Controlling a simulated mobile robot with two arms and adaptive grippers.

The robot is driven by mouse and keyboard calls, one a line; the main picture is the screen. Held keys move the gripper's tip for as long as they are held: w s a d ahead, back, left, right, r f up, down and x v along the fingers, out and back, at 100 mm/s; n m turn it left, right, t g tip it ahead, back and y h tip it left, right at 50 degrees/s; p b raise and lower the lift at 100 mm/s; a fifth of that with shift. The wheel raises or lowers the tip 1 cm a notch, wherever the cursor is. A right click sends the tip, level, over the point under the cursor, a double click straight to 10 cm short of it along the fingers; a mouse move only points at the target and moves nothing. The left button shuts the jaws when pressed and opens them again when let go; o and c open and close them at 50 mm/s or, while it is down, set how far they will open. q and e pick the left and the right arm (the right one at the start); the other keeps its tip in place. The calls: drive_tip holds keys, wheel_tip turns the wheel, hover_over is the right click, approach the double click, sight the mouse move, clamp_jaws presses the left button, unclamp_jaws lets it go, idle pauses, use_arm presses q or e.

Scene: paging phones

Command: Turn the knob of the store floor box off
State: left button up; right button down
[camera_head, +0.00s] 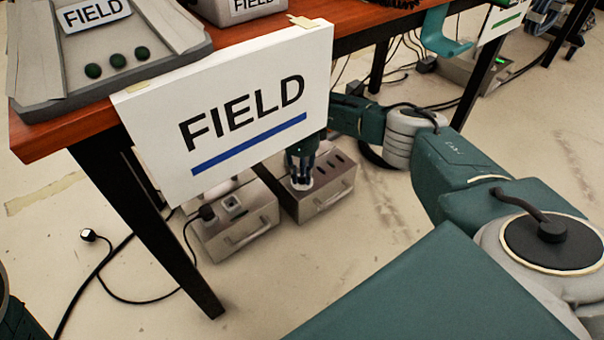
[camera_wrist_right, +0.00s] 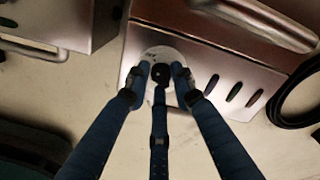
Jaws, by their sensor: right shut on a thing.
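A grey metal floor box (camera_head: 318,203) with a front handle and several dark slots on top stands under the table. A white sign reading FIELD hangs above it; I see no label reading store. My right gripper (camera_head: 302,180) points down onto this box's left part. In the right wrist view, its fingers (camera_wrist_right: 160,78) close around a small dark knob (camera_wrist_right: 161,71) on a round pale plate of the box (camera_wrist_right: 205,60). The knob's setting cannot be read, as the fingers cover most of it. My left gripper is not in view.
The FIELD sign (camera_head: 245,112) hangs at the table edge (camera_head: 60,138). A second grey box (camera_head: 240,230) stands close on the left with a black plug and cable. A black table leg (camera_head: 160,225) and floor cables (camera_head: 110,245) are nearby. Another box with a green light (camera_head: 480,72) stands farther back.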

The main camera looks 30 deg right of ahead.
sight(299, 176)
drive_tip(key=shift+w+a+r, duration=0.1)
drive_tip(key=shift+w+r, duration=0.15)
drive_tip(key=shift+w, duration=0.15)
drive_tip(key=c, duration=1.5)
unclamp_jaws()
drive_tip(key=shift+a, duration=0.1)
drive_tip(key=shift+c, duration=0.2)
drive_tip(key=shift+s+f, duration=0.1)
wheel_tip(299, 176, up, 12)
